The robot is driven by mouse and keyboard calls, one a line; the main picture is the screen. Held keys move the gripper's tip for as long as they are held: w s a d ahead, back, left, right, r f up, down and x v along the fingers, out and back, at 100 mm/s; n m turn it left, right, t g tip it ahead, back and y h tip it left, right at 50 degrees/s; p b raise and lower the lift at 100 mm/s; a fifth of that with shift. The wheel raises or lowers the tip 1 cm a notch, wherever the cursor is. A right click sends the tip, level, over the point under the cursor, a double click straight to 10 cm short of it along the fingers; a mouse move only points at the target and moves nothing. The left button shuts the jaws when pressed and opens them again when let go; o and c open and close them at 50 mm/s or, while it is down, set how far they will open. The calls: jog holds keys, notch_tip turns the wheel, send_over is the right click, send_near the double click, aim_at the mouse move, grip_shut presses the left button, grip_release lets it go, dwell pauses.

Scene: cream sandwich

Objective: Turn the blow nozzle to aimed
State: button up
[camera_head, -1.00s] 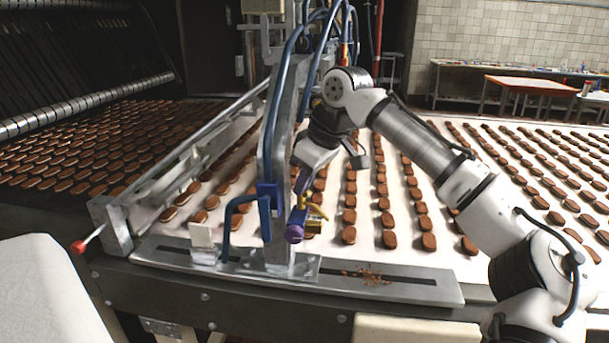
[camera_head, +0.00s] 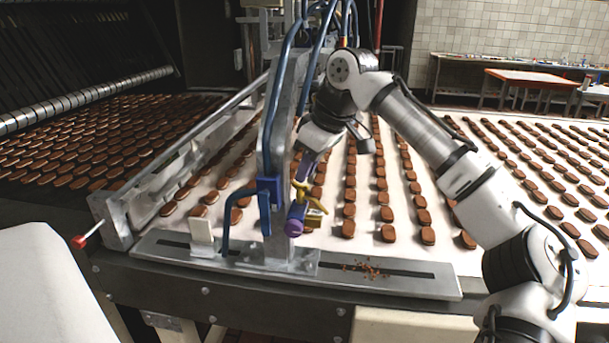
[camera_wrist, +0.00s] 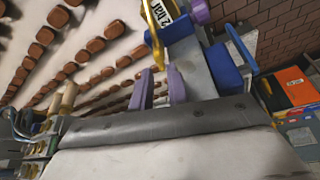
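A small fitting with a purple round end (camera_head: 294,220) and a yellow handle (camera_head: 308,193) sits on the front of the grey upright; I take it for the blow nozzle, though I cannot be sure. In the wrist view the yellow handle (camera_wrist: 155,32) shows beside a "2 bar" label, with a purple part at the top. My gripper (camera_head: 304,172) is just above the yellow handle, pointing down. Its two purple fingers (camera_wrist: 159,88) are apart with nothing held between them. The handle is beyond the fingertips; whether they touch cannot be told.
The grey upright (camera_head: 279,140) carries blue hoses and a bent blue tube (camera_head: 229,214). It stands on a slotted metal plate (camera_head: 400,281) with brown crumbs. A white block (camera_head: 201,231) stands left. Rows of brown biscuits cover the belt behind. A red-tipped lever (camera_head: 79,242) sticks out left.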

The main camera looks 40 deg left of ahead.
jog(key=v, duration=1.1)
jog(key=shift+r, duration=0.4)
jog(key=shift+w, duration=0.1)
